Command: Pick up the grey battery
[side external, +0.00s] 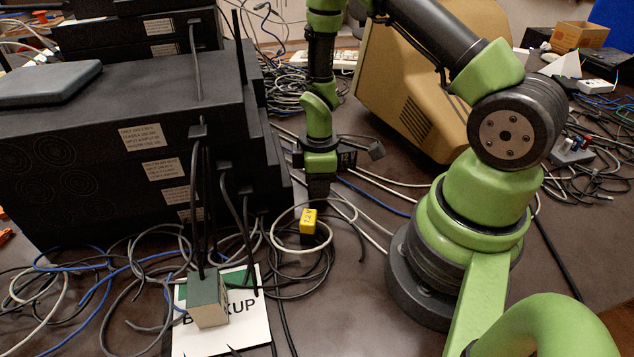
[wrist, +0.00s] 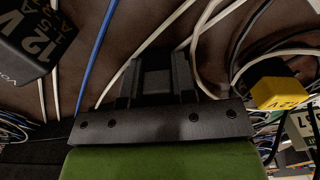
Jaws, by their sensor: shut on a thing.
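My gripper (side external: 318,190) points down, low over the table behind the yellow-topped battery. In the wrist view my gripper (wrist: 157,72) is shut on a dark grey block, the grey battery (wrist: 158,82), which sits between the two fingers. Only part of its face shows there. In the side view the fingers mostly hide it, and I cannot tell whether it touches the table.
A black 12 V battery (wrist: 30,45) stands close by. A yellow-and-black battery (side external: 308,222) stands in front, among loose cables (side external: 300,262). Stacked black units (side external: 75,165) rise left; a beige monitor (side external: 400,95) stands behind.

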